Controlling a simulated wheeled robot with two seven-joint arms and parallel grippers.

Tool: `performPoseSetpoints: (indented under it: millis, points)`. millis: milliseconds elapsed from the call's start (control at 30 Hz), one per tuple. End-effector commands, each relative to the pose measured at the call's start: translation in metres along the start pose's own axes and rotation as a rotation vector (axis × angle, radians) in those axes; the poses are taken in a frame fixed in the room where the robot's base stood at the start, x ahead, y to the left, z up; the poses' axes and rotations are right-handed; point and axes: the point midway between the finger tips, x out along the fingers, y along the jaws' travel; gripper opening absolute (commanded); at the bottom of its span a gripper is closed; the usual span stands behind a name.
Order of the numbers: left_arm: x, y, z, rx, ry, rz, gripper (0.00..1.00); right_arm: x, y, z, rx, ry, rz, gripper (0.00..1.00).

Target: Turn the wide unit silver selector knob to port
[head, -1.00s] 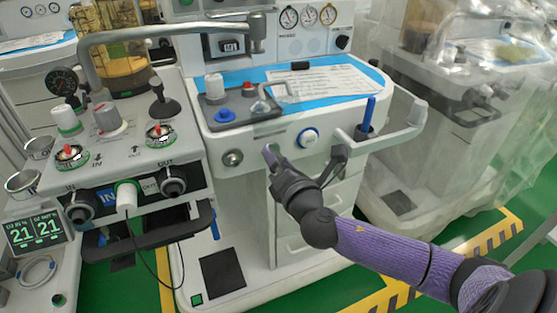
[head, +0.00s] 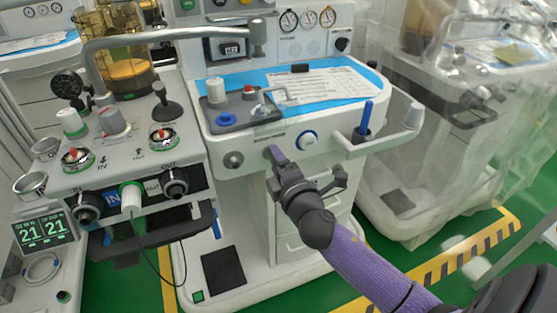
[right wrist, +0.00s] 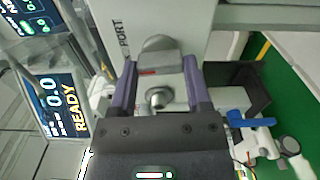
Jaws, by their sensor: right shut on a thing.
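The silver selector knob (right wrist: 157,44) is a grey knob with a small red mark, seen between my purple fingers in the right wrist view. The word PORT stands on the pale panel beside it. My right gripper (head: 274,156) is shut on this knob at the front panel of the wide unit (head: 213,148). In the head view the gripper hides the knob. A smaller round silver part (right wrist: 157,99) shows nearer the palm in the wrist view. My left gripper is in neither view.
A side rail (head: 385,143) and a blue stick (head: 366,117) stand further right. Another unit with dials (head: 113,122) stands at left.

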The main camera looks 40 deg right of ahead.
Motion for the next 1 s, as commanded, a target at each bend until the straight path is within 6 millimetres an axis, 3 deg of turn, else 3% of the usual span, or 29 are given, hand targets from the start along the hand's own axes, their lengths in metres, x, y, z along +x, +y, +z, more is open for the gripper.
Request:
performPoseSetpoints:
  millis: [600, 1000]
  points:
    - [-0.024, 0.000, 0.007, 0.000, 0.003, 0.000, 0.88, 0.000, 0.001, 0.000, 0.570, -0.001, -0.002, 0.03]
    - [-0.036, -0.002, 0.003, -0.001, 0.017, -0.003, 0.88, 0.000, 0.000, 0.000, 0.811, -0.002, -0.003, 0.03]
